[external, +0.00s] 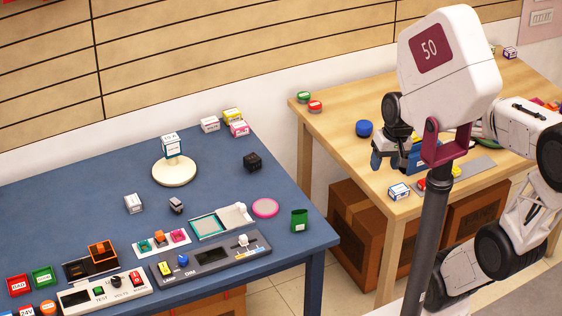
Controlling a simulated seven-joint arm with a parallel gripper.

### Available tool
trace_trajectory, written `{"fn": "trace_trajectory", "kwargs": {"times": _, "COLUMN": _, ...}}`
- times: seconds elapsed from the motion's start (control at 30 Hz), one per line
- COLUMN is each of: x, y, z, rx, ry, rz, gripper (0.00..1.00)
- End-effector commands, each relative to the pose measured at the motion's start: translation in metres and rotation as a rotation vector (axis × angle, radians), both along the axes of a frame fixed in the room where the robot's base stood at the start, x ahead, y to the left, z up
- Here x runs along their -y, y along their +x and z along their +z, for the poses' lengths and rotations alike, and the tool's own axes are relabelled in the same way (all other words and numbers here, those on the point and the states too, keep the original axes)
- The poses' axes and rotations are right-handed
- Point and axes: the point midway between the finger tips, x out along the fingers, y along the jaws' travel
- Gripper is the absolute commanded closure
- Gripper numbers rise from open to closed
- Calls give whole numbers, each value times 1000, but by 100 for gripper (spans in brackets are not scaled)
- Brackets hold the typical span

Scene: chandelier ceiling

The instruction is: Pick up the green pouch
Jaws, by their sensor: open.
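The green pouch (299,220) stands upright near the right front corner of the blue table (290,185), with a small white label low on its face. My gripper (386,162) is open, above the wooden table (350,140) to the right. It is well to the right of the pouch and apart from it. My arm hides part of the wooden table. A blue item (422,158) shows beside the gripper, partly hidden; I cannot tell whether they touch.
A pink disc (265,208) and a grey control panel (210,258) lie left of the pouch.

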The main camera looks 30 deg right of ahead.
Motion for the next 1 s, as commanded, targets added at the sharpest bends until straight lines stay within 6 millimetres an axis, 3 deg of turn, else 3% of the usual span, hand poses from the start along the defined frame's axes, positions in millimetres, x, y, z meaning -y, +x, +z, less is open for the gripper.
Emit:
{"fn": "trace_trajectory", "kwargs": {"times": 0.6, "x": -83, "y": 67, "z": -110, "rx": -524, "ry": 625, "rz": -643, "gripper": 47}}
{"fn": "trace_trajectory", "kwargs": {"times": 1.0, "x": -104, "y": 121, "z": -180, "rx": -812, "ry": 954, "rz": -1120, "gripper": 47}}
